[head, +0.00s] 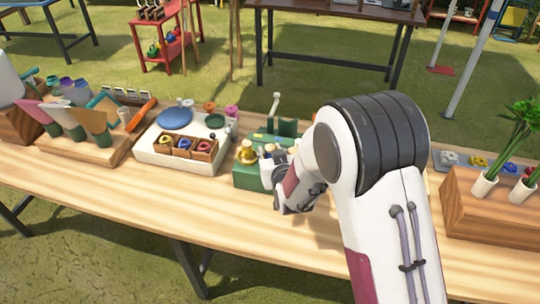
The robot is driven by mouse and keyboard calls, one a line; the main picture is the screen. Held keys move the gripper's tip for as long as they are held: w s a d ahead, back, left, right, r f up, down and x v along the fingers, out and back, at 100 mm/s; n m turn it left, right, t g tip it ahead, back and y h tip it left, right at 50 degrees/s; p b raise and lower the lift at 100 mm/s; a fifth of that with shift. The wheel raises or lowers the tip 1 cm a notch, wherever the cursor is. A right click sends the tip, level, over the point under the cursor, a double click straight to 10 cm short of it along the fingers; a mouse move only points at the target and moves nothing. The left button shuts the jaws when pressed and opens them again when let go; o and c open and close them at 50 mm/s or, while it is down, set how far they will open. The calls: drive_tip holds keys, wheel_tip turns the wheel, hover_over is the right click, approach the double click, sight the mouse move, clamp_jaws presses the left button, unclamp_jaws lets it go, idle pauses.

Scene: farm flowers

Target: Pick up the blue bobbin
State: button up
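A small blue round piece (183,144), which looks like a bobbin, sits in the middle compartment of a small wooden box (207,155), between a yellow piece (165,141) and a red one (204,144). At this size I cannot tell which is the bobbin. My gripper (287,207) is right of the wooden box, by the front of a green case (248,178). Its fingers are small and partly hidden by my arm, so their opening is unclear.
The wooden box stands on a white tray or machine (151,151) with a blue disc (174,117). A wooden block of hand tools (88,152) is at left. A planter (480,212) with green stems is at right. The table's front strip (150,205) is clear.

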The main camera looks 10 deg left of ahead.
sight(270, 147)
drive_tip(key=c, duration=0.8)
drive_tip(key=shift+o, duration=0.2)
drive_tip(key=shift+r, duration=0.1)
drive_tip(key=shift+r, duration=4.9)
